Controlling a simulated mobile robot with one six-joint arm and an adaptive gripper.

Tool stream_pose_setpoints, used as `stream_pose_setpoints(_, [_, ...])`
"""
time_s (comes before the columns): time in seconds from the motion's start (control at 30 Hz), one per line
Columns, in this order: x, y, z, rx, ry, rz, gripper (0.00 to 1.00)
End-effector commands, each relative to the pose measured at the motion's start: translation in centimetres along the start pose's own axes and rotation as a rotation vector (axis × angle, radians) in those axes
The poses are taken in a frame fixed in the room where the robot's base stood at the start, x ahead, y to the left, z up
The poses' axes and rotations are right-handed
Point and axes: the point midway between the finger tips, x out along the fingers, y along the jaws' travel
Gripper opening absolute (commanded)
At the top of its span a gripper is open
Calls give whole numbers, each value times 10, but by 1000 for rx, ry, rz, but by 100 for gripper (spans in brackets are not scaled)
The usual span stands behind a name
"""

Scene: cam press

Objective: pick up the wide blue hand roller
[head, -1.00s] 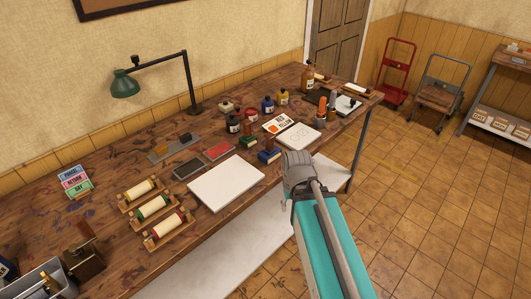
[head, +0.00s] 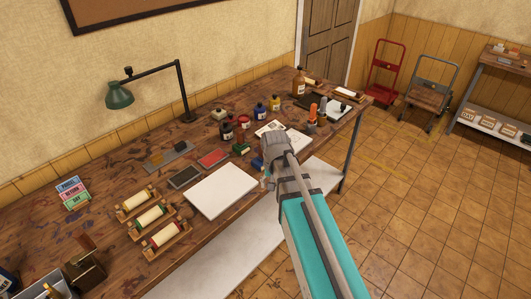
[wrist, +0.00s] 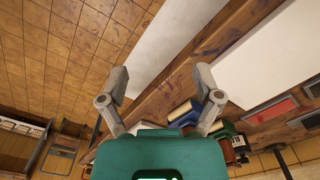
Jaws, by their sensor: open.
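A blue piece (wrist: 213,107), which I take to be the wide blue hand roller, lies on the wooden table (wrist: 160,90) and shows in the wrist view, partly behind my right finger. A pale rounded part is beside it. In the head view my arm covers most of it, with a little blue (head: 257,162) showing at the wrist's left. A green piece (head: 241,148) lies close behind it. My gripper (wrist: 162,76) is open and empty, its fingers spread wide; the blue piece is near the right finger, not between the tips.
A white slab (head: 222,191) and red and dark ink pads (head: 213,158) lie left of my gripper. Several cream rollers in wooden cradles (head: 160,238) sit further left. Bottles (head: 260,110) stand behind. The table's front edge is close below my arm.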

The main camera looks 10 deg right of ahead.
Motion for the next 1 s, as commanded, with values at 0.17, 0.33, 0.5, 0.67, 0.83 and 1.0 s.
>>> stream_pose_setpoints(0.17, [-48,-18,-70,192,0,0,83])
stream_pose_setpoints(0.33, [-81,-32,-125,377,0,0,83])
stream_pose_setpoints(0.5, [-107,-44,-170,536,0,-1,83])
stream_pose_setpoints(0.67, [-121,-50,-196,634,0,-1,83])
stream_pose_setpoints(0.83, [-124,-52,-205,678,0,-1,83])
stream_pose_setpoints(1.0, [-123,-52,-205,681,0,-1,83])
